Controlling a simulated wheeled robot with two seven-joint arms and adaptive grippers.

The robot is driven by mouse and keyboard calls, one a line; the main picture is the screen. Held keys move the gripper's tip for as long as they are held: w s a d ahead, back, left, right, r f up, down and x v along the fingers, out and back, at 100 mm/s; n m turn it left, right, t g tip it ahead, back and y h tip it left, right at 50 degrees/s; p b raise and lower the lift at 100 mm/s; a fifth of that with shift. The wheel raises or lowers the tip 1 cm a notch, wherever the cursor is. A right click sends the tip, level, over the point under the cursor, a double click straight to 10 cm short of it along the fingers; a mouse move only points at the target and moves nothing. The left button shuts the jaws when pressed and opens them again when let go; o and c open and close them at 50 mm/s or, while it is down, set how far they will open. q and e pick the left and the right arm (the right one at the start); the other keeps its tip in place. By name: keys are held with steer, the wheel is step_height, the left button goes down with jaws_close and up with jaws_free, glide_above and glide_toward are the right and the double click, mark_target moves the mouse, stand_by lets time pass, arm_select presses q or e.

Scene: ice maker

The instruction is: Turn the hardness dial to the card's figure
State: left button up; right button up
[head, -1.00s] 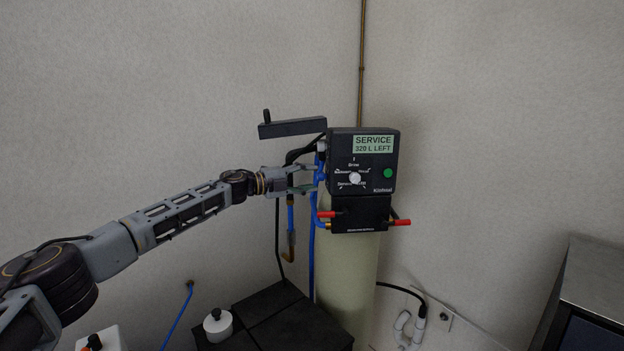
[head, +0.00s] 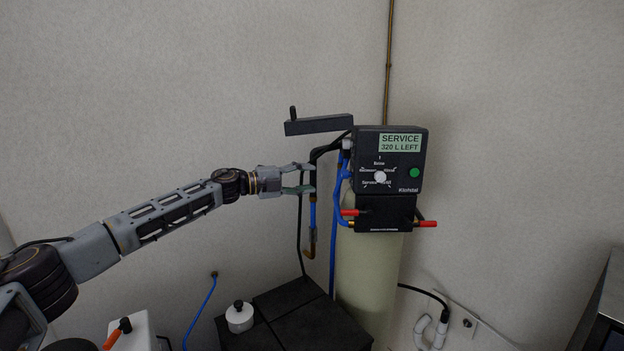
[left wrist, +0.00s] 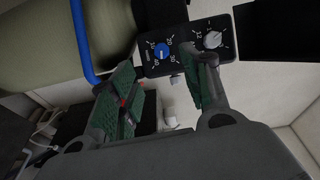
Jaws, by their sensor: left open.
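The black control box (head: 420,165) hangs at the top of a pale tank and its display reads "SERVICE 320 L LEFT". A white knob (head: 380,177) and a green button sit on its front. In the left wrist view a blue dial (left wrist: 164,51) with small figures around it sits on a black panel, beside a white knob (left wrist: 213,40). The dial's setting is too small to read surely. I see no readable card. My left gripper (head: 312,180) is open and empty, left of the box and apart from it; its fingers (left wrist: 160,96) show below the dial.
A black bar (head: 318,125) with an upright peg juts left above my gripper. Blue hoses (head: 333,235) and a black cable run beside the pale tank (head: 362,270). Red-handled valves (head: 425,224) stick out under the box. Wall space at left is clear.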

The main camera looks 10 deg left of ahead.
arm_select(q)
steer(key=shift+s+a, duration=0.2)
steer(key=shift+a, duration=0.1)
step_height(320, 180, down, 12)
steer(key=d+b, duration=0.2)
steer(key=b, duration=0.5)
steer(key=a+r+m+h+b, duration=0.3)
steer(key=r+m, duration=0.4)
steer(key=m, duration=0.4)
steer(key=shift+w+a+r+h+b, duration=0.3)
steer(key=shift+h+b, duration=0.3)
steer(key=shift+h, duration=0.1)
